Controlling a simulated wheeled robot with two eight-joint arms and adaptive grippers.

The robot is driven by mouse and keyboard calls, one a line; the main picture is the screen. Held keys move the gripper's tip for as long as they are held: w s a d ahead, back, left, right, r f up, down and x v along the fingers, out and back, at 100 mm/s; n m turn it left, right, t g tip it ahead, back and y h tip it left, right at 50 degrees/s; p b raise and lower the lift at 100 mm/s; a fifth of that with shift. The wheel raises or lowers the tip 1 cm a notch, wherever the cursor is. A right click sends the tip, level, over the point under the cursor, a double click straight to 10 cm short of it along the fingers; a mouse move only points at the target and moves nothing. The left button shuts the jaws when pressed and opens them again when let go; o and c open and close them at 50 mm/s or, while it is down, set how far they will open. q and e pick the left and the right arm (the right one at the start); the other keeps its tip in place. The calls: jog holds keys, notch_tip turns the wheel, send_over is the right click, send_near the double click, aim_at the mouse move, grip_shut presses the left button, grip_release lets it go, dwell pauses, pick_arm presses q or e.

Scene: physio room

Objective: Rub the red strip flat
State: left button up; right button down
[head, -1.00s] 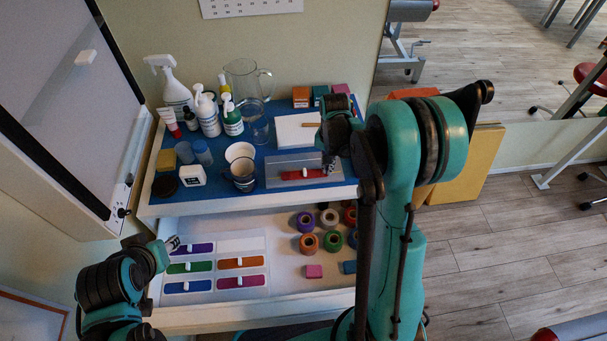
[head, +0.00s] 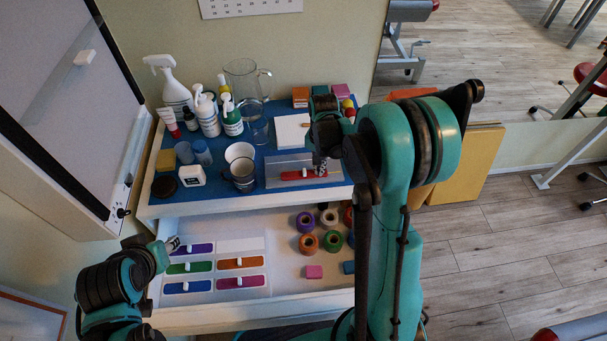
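The red strip (head: 296,175) lies on a grey plate (head: 275,167) at the front right of the blue trolley top, with a small white piece at its middle. My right gripper (head: 320,170) points down at the right end of the strip, its tips at or just above it; contact and finger opening cannot be made out. My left gripper (head: 174,243) is over the left edge of the open drawer, beside the purple strip (head: 194,249). Its fingers are too small to judge.
The drawer (head: 285,237) holds several coloured strips on cards and several tape rolls. A cup (head: 242,176) stands just left of the plate. Bottles and a glass jug (head: 240,84) stand behind. A white pad (head: 292,133) lies behind the plate.

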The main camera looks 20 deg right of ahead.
jog(key=shift+s+d, duration=0.15)
jog(key=shift+d, duration=0.55)
jog(key=shift+d, duration=0.1)
jog(key=shift+s+d, duration=0.2)
jog(key=shift+d, duration=0.35)
jog(key=shift+r+p, duration=2.5)
jog(key=shift+r, duration=1.1)
jog(key=shift+f, duration=0.1)
